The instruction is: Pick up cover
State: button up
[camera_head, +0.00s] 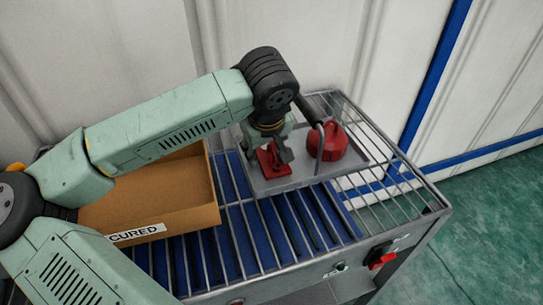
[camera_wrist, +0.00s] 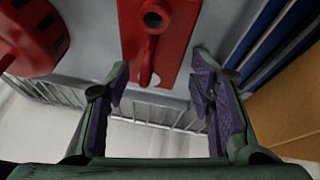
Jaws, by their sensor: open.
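Two red parts lie on a grey tray (camera_head: 282,185), and I cannot tell for certain which one is the cover. One is a flat red plate with a raised round boss and a short stem (camera_head: 268,163); the wrist view shows it at the top middle (camera_wrist: 174,42). The other is a rounded red housing (camera_head: 333,143), to the right in the head view and at the upper left in the wrist view (camera_wrist: 28,38). My gripper (camera_wrist: 160,78) is open and empty, its fingers pointing towards the flat plate. In the head view my wrist partly hides the plate.
A cardboard box (camera_head: 172,200) with a partly hidden label ending in "CURED" stands left of the tray. Both rest on a wire-topped bench (camera_head: 420,212) with blue strips beneath. A grey upright bar (camera_head: 319,142) stands beside the housing. A corrugated wall is behind.

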jog(key=shift+c, duration=0.5)
grip_shut()
